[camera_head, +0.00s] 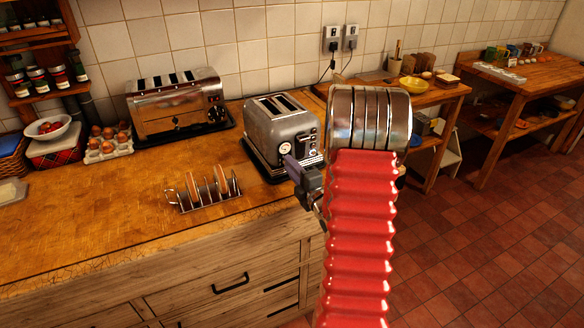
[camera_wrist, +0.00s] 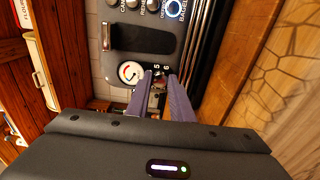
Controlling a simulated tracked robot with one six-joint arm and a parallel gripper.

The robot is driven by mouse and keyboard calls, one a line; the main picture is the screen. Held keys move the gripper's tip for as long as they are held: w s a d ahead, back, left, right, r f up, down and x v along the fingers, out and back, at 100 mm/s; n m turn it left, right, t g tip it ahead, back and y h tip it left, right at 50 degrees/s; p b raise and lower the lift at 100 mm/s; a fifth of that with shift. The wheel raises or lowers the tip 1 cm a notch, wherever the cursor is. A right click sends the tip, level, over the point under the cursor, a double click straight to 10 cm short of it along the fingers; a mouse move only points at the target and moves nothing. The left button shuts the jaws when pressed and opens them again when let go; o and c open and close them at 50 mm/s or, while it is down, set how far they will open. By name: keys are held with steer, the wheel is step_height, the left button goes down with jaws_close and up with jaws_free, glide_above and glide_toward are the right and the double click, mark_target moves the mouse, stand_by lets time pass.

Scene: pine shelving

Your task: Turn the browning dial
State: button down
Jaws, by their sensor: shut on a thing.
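The small silver two-slot toaster (camera_head: 272,128) stands on the wooden counter, its control face toward my arm. My gripper (camera_wrist: 160,79) is shut on the dial. In the head view my gripper (camera_head: 293,164) reaches the toaster's lower front; the dial is hidden there.
A toast rack (camera_head: 206,191) with toast stands on the counter to the left of the gripper. A larger chrome toaster (camera_head: 178,105) is behind it, beside an egg tray (camera_head: 108,144). The tiled wall (camera_head: 225,45) closes off the back.

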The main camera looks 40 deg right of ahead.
steer(key=shift+a+f, duration=0.15)
steer(key=shift+f, duration=0.05)
steer(key=c, duration=1.9)
jaws_free()
steer(key=o, duration=0.3)
steer(key=shift+r, duration=0.1)
steer(key=shift+o, duration=0.2)
steer(key=shift+s, duration=0.15)
steer(key=v, duration=1.3)
steer(key=shift+s, duration=0.3)
